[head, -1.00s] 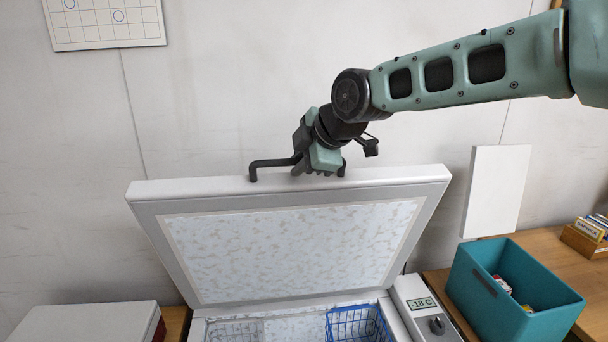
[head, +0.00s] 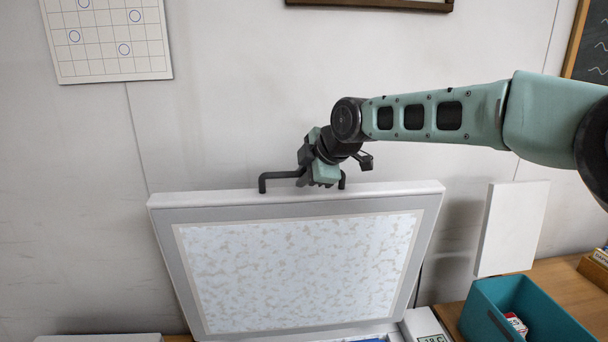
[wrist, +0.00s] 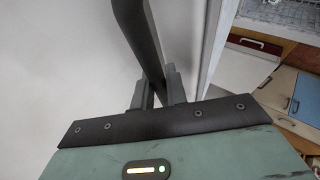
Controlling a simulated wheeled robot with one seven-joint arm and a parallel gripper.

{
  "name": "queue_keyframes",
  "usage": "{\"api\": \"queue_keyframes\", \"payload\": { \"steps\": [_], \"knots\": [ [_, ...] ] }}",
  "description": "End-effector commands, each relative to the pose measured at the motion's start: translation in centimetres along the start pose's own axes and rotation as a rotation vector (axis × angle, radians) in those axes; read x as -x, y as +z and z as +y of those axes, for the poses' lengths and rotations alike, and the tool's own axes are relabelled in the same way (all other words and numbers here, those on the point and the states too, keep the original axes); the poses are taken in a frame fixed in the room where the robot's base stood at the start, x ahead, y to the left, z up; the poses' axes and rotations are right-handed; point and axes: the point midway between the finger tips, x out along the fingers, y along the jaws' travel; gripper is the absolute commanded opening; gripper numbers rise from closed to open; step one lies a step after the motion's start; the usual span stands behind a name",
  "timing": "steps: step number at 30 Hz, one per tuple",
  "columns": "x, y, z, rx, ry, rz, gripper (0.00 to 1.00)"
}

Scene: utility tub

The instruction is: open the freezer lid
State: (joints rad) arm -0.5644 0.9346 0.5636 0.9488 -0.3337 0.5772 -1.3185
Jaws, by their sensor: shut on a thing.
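The freezer lid (head: 300,262) stands raised and steep in the head view, its frosted inner panel facing me. A dark bar handle (head: 275,176) runs along its top edge. My gripper (head: 322,182) is at the handle, to the right of its middle, with its fingers closed around the bar. In the wrist view the handle (wrist: 138,35) passes between the two fingers of my gripper (wrist: 160,88). The freezer's inside is almost wholly below the head view's lower edge.
A teal bin (head: 535,318) with small items stands on the wooden table at the lower right. A white panel (head: 512,228) stands upright behind it. The wall behind the lid carries a calendar (head: 105,40). A control panel (head: 425,326) sits at the freezer's right.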

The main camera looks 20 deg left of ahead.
Motion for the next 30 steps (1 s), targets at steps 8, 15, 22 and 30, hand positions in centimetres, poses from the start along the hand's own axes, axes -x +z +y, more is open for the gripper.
{"api": "queue_keyframes", "payload": {
  "steps": [8, 15, 22, 30],
  "knots": [
    [0.1, -0.1, 0.1, 0.001, 0.002, 0.001, 0.36],
    [0.3, 0.0, 0.0, 0.0, 0.001, 0.001, 0.36],
    [3.0, 0.2, -0.2, 0.002, 0.004, -0.001, 0.36],
    [9.3, 0.2, -0.3, 0.001, 0.007, -0.001, 0.36]
  ]
}}
